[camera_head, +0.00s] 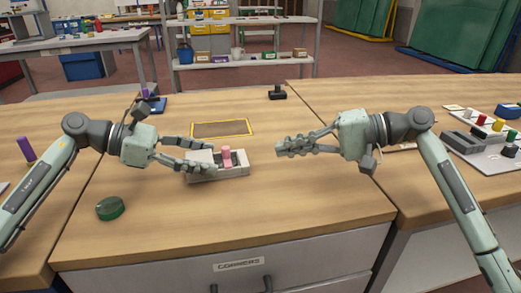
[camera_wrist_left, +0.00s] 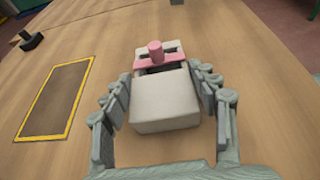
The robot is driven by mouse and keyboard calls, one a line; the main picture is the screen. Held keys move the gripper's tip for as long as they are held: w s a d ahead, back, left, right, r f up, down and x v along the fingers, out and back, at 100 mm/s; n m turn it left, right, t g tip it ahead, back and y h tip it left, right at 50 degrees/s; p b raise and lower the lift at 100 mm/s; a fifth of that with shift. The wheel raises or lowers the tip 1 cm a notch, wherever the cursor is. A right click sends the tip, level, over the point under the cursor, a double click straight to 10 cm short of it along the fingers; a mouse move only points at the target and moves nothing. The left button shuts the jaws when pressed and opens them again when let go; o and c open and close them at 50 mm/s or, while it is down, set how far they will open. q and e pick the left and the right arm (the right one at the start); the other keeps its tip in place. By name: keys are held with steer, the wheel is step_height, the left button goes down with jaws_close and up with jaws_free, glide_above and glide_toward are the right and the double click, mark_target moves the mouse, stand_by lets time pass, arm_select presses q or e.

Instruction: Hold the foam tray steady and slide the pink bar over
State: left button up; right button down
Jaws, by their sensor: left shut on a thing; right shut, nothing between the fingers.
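The foam tray (camera_head: 237,171) is a pale block on the wooden table, in front of the yellow-edged rectangle. It also shows in the left wrist view (camera_wrist_left: 165,100). The pink bar (camera_head: 227,158) sits in the tray with a round knob standing up; in the left wrist view the bar (camera_wrist_left: 156,59) lies across the tray's far part. My left gripper (camera_head: 212,158) is shut on the tray, with a finger along each side (camera_wrist_left: 165,98). My right gripper (camera_head: 278,148) is shut and empty, to the right of the tray and apart from it.
A yellow-edged dark rectangle (camera_head: 222,129) lies behind the tray. A green round object (camera_head: 110,208) is at front left, and a small black object (camera_head: 277,92) at the back edge. Boards with coloured knobs (camera_head: 483,120) are at right. Table is clear in front of the tray.

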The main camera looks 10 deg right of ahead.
steer(key=shift+v, duration=2.2)
arm_select(q)
steer(key=o, duration=1.2)
steer(key=v, duration=1.2)
steer(key=shift+s, duration=0.1)
